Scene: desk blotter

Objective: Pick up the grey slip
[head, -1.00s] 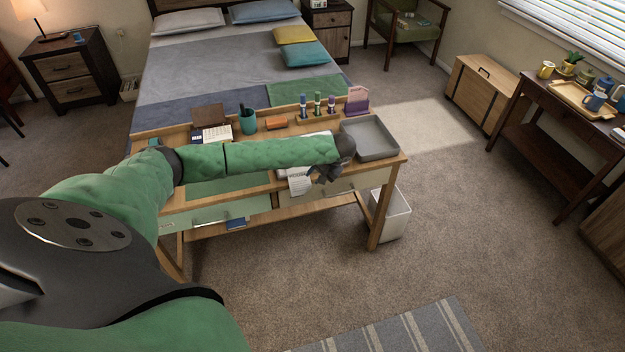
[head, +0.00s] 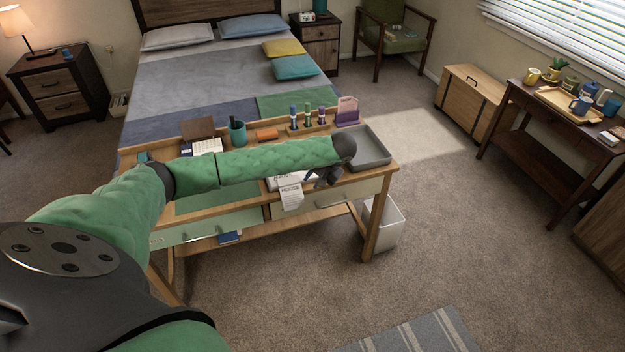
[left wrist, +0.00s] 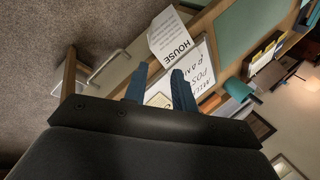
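The slip (head: 290,197), a pale whitish-grey paper printed "HOUSE", overhangs the front edge of the desk (head: 235,203). It also shows in the left wrist view (left wrist: 170,38), just beyond the fingertips. A white sheet with large black lettering (left wrist: 205,68) lies beside it, partly hidden by my finger. My left gripper (head: 318,180) is above the desk's front edge, just right of the slip in the head view. In the left wrist view its two blue fingers (left wrist: 160,70) are apart with nothing clearly between them. My left forearm hides part of the desktop. My right gripper is not in view.
A grey tray (head: 371,158) stands at the desk's right end. A teal cup (head: 237,132), an orange block (head: 266,134) and a marker rack (head: 308,128) line the back. A white bin (head: 384,228) stands below right.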

